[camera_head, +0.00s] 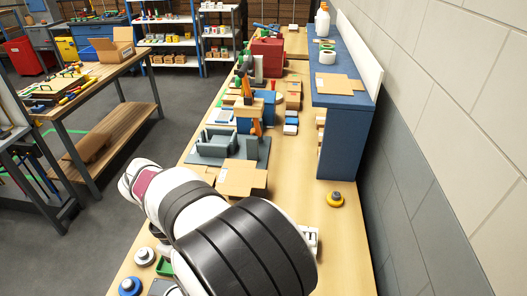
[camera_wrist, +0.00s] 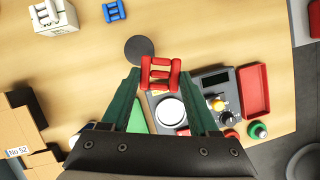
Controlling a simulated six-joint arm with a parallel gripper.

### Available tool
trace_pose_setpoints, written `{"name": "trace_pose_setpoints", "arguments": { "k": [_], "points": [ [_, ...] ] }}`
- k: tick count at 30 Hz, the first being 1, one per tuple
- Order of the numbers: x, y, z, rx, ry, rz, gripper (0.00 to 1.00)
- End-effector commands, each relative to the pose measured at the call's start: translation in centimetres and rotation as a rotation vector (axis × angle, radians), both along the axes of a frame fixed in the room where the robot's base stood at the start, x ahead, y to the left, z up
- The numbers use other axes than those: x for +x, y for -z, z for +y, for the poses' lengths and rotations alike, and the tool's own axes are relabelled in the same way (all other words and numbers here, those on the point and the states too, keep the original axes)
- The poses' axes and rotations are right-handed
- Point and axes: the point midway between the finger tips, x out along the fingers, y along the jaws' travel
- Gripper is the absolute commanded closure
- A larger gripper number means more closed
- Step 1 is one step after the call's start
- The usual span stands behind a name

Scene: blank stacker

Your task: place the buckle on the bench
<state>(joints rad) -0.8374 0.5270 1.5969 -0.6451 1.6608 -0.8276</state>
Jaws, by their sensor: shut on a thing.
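A red buckle (camera_wrist: 161,73), with an open frame and crossbars, sits between the fingertips of my gripper (camera_wrist: 160,78) in the wrist view. The green fingers are shut on it, one at each side. The buckle appears to be above the light wooden bench (camera_wrist: 225,35), though its exact height is hard to tell. In the head view the same bench (camera_head: 345,245) runs along the wall, and my arm hides the gripper and the red buckle.
A blue buckle (camera_wrist: 113,11) and a white block (camera_wrist: 55,15) lie at the top left. A dark round patch (camera_wrist: 139,50) is beside the red buckle. A grey panel with a red tray (camera_wrist: 254,90) and knobs is at right, cardboard boxes (camera_wrist: 22,135) at left. Bare bench lies at upper right.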

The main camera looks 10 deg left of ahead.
Motion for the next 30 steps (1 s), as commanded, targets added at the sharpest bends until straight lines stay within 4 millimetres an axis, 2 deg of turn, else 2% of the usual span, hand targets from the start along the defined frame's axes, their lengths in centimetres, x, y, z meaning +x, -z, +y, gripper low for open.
{"name": "trace_pose_setpoints", "arguments": {
  "k": [8,12,17,23,28,29,30],
  "points": [
    [8.4,2.3,-2.4,0.0,0.943,0.002,1.0],
    [12.4,3.2,-4.4,0.001,1.406,0.003,1.0],
    [16.7,3.9,-7.3,0.001,1.904,0.003,1.0],
    [21.9,4.7,-12.2,0.003,2.533,0.003,1.0],
    [26.1,5.2,-17.8,0.004,3.092,0.003,1.0],
    [26.7,5.3,-18.9,-0.005,-3.096,-0.001,1.0],
    [27.5,5.4,-20.4,-0.003,-2.971,-0.002,1.0]
  ]
}}
